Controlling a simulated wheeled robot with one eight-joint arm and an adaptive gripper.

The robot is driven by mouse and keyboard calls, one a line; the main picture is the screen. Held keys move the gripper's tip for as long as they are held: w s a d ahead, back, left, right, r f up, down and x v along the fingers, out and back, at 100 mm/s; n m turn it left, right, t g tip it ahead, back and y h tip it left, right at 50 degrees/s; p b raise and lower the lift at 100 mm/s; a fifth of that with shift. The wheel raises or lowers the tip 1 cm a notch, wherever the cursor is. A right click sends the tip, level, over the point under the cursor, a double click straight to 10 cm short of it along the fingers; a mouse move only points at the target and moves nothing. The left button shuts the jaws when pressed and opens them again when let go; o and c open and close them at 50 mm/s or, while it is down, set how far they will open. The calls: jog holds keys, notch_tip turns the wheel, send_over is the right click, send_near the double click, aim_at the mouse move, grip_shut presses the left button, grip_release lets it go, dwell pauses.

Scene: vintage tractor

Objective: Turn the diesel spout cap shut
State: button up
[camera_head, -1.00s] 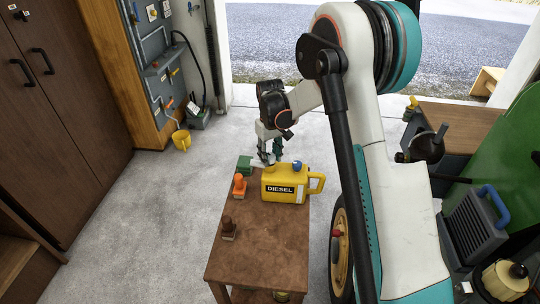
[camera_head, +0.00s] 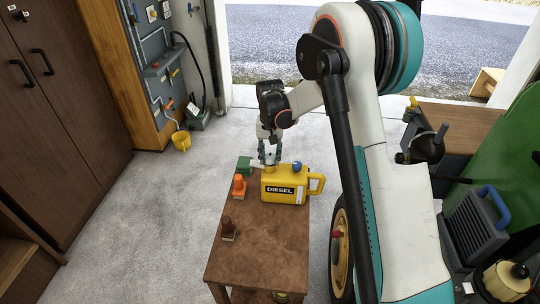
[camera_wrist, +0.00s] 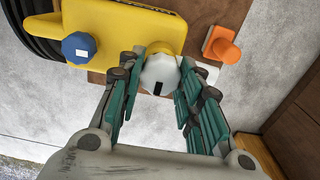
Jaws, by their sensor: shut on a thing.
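The yellow diesel can (camera_head: 286,188) stands upright at the far end of the brown table, with its DIESEL label facing me. In the wrist view the can (camera_wrist: 125,24) fills the top left. A white spout cap (camera_wrist: 159,76) with a dark slot sits at the can's edge between my fingers. My gripper (camera_wrist: 165,62) is shut on this cap, with teal finger pads on both sides. In the head view my gripper (camera_head: 268,160) points down at the can's far left corner, and the cap is mostly hidden there. A blue cap (camera_head: 297,165) sits on top of the can.
An orange object (camera_head: 239,186), a green one (camera_head: 244,165) and a brown one (camera_head: 228,229) stand along the left of the table (camera_head: 266,245). The table's front right is bare. A tractor wheel (camera_head: 343,250) is close on the right.

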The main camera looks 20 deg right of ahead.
aim_at(270, 156)
dwell(0.4)
jog(key=o, duration=1.1)
jog(key=shift+c, duration=0.2)
jog(key=shift+r, duration=0.1)
notch_tip(270, 156, up, 12)
